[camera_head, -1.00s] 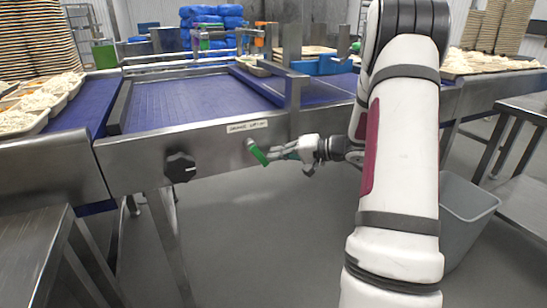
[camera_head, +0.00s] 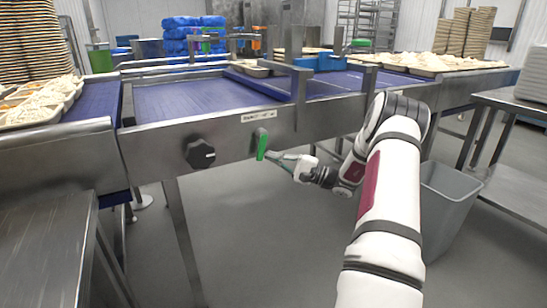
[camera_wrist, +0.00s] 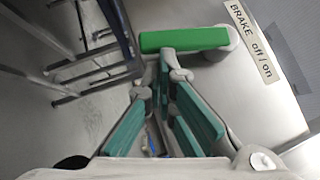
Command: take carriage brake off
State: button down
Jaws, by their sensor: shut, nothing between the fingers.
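The brake lever (camera_head: 261,145) is a green handle on a round pivot on the front panel of the conveyor frame. In the head view it hangs nearly straight down. In the wrist view the green handle (camera_wrist: 185,39) lies across the top, with its grey pivot (camera_wrist: 230,43) at its right end. A label (camera_wrist: 252,40) beside it reads "BRAKE off / on". My gripper (camera_head: 269,155) is shut and empty, its fingertips at the lever's right side near its lower end. In the wrist view the fingertips (camera_wrist: 166,58) meet or nearly meet the handle's edge; contact is unclear.
A black knob (camera_head: 200,153) sits on the same panel, left of the lever. A blue belt (camera_head: 195,97) runs above. A grey bin (camera_head: 445,205) stands at the right, near my arm. A steel table (camera_head: 45,245) stands at the lower left. The floor below the lever is open.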

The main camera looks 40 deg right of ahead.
jog(key=shift+w+a+f+m+t+h+p, duration=0.1)
jog(key=shift+a+m+t+h+p, duration=0.1)
jog(key=shift+a+m+t, duration=0.35)
jog(key=shift+w+a+f+m+t+h+p, duration=0.15)
jog(key=shift+a+m+t, duration=0.25)
jog(key=shift+m, duration=0.3)
jog(key=shift+w+a+r+m+t+h+p, duration=0.1)
jog(key=shift+a+m+t+p, duration=0.15)
jog(key=shift+m+t, duration=0.35)
jog(key=shift+a, duration=0.1)
jog(key=w+d+v, duration=0.1)
jog(key=d+v, duration=0.1)
jog(key=v, duration=1.1)
jog(key=shift+w+d+f+p, duration=0.25)
jog(key=shift+d+f+p, duration=0.1)
jog(key=shift+p, duration=0.1)
